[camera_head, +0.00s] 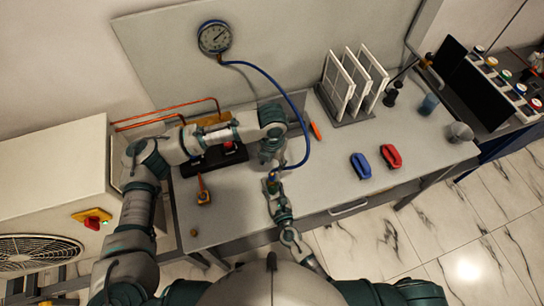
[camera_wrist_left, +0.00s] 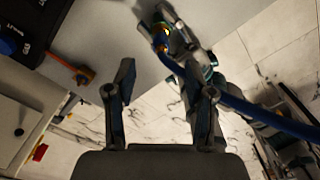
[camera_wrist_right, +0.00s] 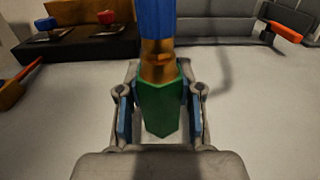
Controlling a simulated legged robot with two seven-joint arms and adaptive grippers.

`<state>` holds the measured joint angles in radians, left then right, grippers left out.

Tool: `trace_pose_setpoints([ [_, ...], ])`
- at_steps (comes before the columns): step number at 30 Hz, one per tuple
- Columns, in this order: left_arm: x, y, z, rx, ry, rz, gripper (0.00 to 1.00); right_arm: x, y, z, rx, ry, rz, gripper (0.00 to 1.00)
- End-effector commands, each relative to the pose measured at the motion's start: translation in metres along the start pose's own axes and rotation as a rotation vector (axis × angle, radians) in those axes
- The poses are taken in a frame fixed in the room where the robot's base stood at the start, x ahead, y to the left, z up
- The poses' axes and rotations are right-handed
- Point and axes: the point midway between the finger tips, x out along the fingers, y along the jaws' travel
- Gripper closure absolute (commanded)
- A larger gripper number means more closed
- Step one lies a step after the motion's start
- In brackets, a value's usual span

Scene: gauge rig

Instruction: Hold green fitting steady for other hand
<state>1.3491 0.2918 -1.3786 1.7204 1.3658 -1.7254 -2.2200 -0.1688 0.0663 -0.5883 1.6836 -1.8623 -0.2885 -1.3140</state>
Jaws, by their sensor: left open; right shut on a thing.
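The green fitting (camera_wrist_right: 162,108) fills the middle of the right wrist view, with a brass collar (camera_wrist_right: 158,68) above it and the blue hose (camera_wrist_right: 154,20) rising from that. My right gripper (camera_wrist_right: 161,118) is shut on the green fitting, one finger on each side. In the head view my right gripper (camera_head: 273,184) holds the hose end near the table's front edge; the fitting is tiny there. My left gripper (camera_head: 270,158) is just above it, pointing down. In the left wrist view my left gripper (camera_wrist_left: 160,95) is open and empty, with the hose passing behind its right finger.
The blue hose loops up to a round gauge (camera_head: 214,37) on the back panel. A dark valve block (camera_head: 213,158) with a red knob stands at the left. Blue (camera_head: 361,166) and red (camera_head: 391,156) clamps lie right, before a white-panel rack (camera_head: 352,80). Middle table space is clear.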

Motion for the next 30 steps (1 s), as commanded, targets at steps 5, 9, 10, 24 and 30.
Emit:
trace_pose_setpoints([
  [5, 0.038, 0.000, -0.001, -0.003, 0.004, -0.001, 0.47, 0.000, 0.000, 0.000, 0.000, 0.000, 0.000, 1.00],
  [9, 0.064, 0.000, -0.001, -0.003, 0.003, -0.002, 0.47, 0.000, 0.000, 0.000, 0.000, 0.000, 0.000, 1.00],
  [10, 0.069, 0.000, -0.001, -0.004, 0.003, -0.002, 0.47, 0.000, 0.000, 0.000, 0.000, 0.000, 0.000, 1.00],
  [24, 0.092, 0.000, 0.000, -0.004, 0.000, -0.002, 0.47, 0.000, 0.000, 0.000, 0.000, 0.000, 0.000, 1.00],
  [30, 0.092, 0.000, 0.000, -0.005, 0.000, -0.002, 0.77, 0.000, 0.000, 0.000, 0.000, 0.000, 0.000, 1.00],
])
